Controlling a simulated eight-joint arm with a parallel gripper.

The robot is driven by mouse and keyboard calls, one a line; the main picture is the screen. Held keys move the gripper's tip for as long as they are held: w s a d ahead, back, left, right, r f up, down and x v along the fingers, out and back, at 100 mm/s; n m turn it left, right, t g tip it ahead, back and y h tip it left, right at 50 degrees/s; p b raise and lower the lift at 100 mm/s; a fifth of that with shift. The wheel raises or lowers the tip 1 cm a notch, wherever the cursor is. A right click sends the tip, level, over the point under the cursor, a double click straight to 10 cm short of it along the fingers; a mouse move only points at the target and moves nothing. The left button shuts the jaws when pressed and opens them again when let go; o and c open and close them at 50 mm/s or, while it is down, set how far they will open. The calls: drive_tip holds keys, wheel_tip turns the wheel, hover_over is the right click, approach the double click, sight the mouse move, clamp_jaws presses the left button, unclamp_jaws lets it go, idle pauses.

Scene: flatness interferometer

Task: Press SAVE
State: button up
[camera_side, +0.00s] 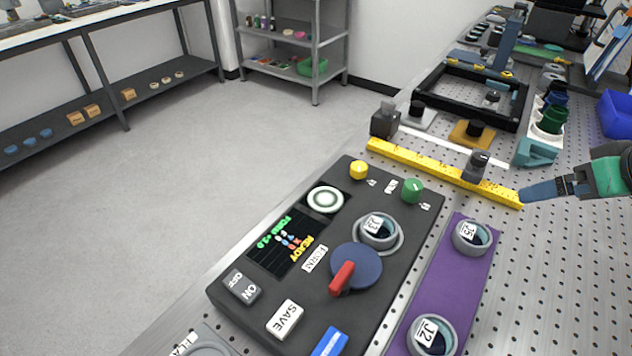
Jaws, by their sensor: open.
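The SAVE button (285,319) is a white key with dark lettering on the lower left part of a black control panel (300,335). Nothing covers it. My gripper (530,193) reaches in from the right edge, above the perforated table and beside the right end of a yellow bar. It is far from the SAVE button, up and to the right of it. It is open, and nothing shows held in it.
Near SAVE are a dark ON/OFF switch (242,287), a blue key (330,342), a red-handled knob (342,277) and a lit display (281,243). A purple tray (453,275) with round parts lies right of the panel. The yellow bar (430,168) lies beyond the panel.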

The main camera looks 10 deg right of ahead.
drive_tip(key=shift+f+n, duration=0.1)
drive_tip(key=shift+n, duration=0.4)
clamp_jaws()
drive_tip(key=shift+a, duration=0.1)
idle(1.2)
